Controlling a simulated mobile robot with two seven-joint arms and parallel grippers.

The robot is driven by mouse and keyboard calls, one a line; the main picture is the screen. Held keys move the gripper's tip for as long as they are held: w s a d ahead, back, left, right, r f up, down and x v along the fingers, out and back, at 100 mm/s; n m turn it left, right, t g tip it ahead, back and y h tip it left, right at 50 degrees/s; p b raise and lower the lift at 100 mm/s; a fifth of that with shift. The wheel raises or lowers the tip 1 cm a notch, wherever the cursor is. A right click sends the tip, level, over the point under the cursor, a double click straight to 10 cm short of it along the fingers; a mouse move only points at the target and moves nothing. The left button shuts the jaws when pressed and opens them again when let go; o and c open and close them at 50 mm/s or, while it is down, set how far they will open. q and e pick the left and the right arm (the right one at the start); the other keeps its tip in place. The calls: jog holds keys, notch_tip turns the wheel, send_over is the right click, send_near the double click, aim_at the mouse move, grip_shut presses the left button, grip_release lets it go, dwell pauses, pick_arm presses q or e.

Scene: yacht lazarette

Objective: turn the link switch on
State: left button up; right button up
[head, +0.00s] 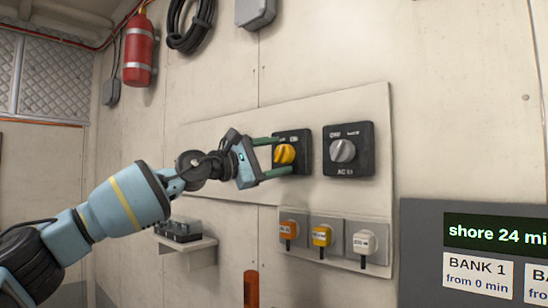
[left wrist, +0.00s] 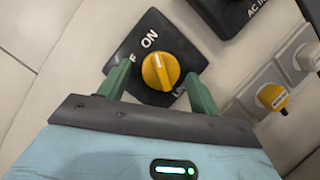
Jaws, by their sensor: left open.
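The link switch is a black square plate with a yellow knob (head: 285,154) on the wall panel. In the left wrist view the yellow knob (left wrist: 160,70) is near the middle, with "ON" above it and a partly hidden label at its left and at its lower right. My left gripper (head: 284,156) is open, with one green finger on each side of the knob. The left wrist view also shows the fingers (left wrist: 158,76) apart, and I cannot tell whether they touch the knob. Which label the knob points at is unclear. My right gripper is not in view.
A similar black switch with a grey knob (head: 343,151) is just right. A small shelf (head: 185,243) holds a dark device. A dark display board (head: 430,250) stands lower right.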

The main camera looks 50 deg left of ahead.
pick_arm(q)
jog(key=v, duration=0.7)
jog(key=shift+s+b, duration=0.35)
jog(key=shift+b, duration=0.1)
dwell(0.4)
jog(key=shift+f, duration=0.1)
